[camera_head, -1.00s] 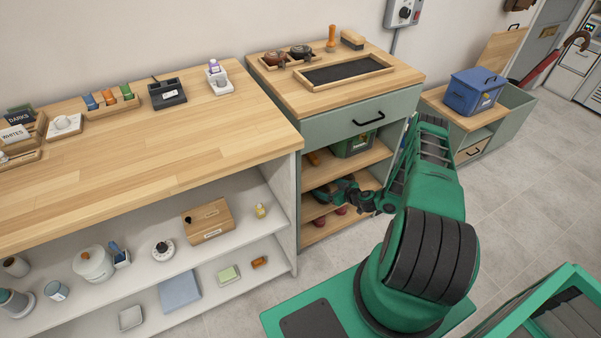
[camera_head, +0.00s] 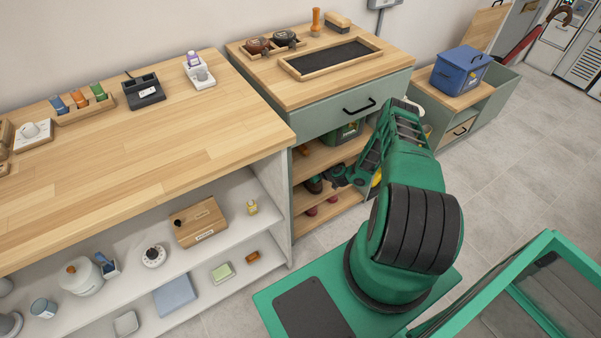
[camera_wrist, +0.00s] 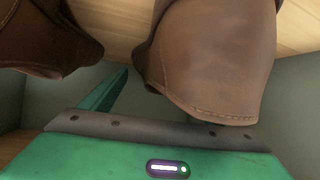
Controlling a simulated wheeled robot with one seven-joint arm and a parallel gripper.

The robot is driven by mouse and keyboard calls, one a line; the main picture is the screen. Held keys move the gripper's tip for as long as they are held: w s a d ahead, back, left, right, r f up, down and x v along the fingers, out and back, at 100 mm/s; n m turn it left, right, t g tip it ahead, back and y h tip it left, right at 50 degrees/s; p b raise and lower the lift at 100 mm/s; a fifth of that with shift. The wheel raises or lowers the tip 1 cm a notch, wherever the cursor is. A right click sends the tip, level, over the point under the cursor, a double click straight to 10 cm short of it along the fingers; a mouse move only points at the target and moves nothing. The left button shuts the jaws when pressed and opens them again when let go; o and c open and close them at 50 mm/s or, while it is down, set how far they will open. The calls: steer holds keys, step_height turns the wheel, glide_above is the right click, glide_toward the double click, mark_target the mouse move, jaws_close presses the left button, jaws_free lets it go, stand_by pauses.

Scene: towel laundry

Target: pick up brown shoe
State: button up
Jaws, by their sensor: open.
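A brown leather shoe (camera_wrist: 215,60) fills the upper middle and right of the wrist view, very close to my gripper. A second brown shoe (camera_wrist: 45,35) hangs into the upper left corner of that view. One green finger of my gripper stands between the two shoes; the other finger is hidden behind the nearer shoe. In the head view my gripper (camera_head: 333,177) is open at the shelves of the green cabinet, beside a dark brown shoe (camera_head: 313,185). My arm hides part of that shelf. I cannot tell whether the finger touches a shoe.
Reddish shoes (camera_head: 311,211) are on the shelf below. A green crate (camera_head: 345,133) is on the shelf above. The cabinet's drawer front (camera_head: 345,112) overhangs the shelves. The white shelf unit (camera_head: 280,200) bounds the left side; open floor (camera_head: 520,150) lies to the right.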

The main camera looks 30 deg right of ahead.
steer(key=shift+w+f, duration=0.2)
steer(key=shift+w, duration=0.2)
steer(key=c, duration=1.4)
steer(key=shift+a+r, duration=0.1)
